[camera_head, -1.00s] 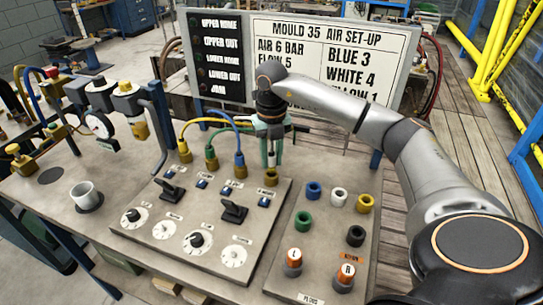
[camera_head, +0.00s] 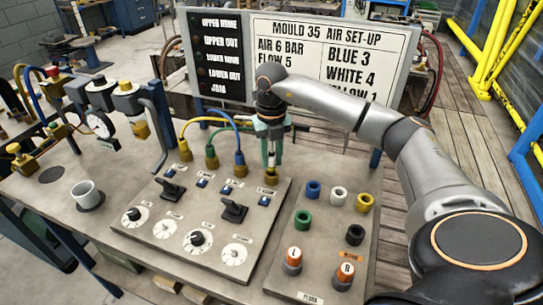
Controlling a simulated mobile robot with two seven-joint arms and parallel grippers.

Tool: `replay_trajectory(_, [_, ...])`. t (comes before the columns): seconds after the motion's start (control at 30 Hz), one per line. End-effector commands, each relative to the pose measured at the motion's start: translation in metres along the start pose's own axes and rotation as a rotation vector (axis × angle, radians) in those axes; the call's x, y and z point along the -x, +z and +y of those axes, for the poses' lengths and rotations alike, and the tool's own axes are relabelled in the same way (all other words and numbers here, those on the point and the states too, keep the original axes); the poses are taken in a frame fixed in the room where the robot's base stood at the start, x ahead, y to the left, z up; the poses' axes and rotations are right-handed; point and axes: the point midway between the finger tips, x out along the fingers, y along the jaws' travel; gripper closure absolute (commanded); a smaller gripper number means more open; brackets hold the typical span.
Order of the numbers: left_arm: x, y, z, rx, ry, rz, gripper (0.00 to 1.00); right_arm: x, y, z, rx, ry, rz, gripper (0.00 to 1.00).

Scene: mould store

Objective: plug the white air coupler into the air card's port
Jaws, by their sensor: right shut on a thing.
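The right gripper (camera_head: 271,150) has teal fingers shut on a narrow pale piece, which I take to be the white air coupler (camera_head: 271,160). It is upright, directly over the rightmost brass port (camera_head: 271,176) in the row at the panel's back edge. Whether it touches or sits in the port is too small to tell. The other ports in the row hold yellow (camera_head: 185,151), green (camera_head: 211,158) and blue (camera_head: 239,166) lines. The air card (camera_head: 330,60) stands behind and reads blue 3, white 4; its lower right is partly hidden by my arm. The left gripper is out of view.
The grey panel (camera_head: 166,236) carries switches and dials. To its right, a board (camera_head: 321,262) holds several coloured rings, including a white one (camera_head: 338,193), and two orange-topped knobs. A white cup (camera_head: 86,193) and gauge fittings (camera_head: 103,125) stand left.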

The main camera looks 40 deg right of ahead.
Motion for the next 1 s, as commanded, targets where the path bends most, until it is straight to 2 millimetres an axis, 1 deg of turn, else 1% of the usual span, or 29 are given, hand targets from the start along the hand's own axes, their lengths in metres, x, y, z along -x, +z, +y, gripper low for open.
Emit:
replay_trajectory(0.53, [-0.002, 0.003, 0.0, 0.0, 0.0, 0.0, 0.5, -0.009, 0.0, 0.0, 0.0, 0.0, 0.0, 1.0])
replay_trajectory(1.0, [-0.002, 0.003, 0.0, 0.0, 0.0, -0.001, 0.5, -0.01, 0.0, 0.0, 0.0, 0.0, 0.0, 1.0])
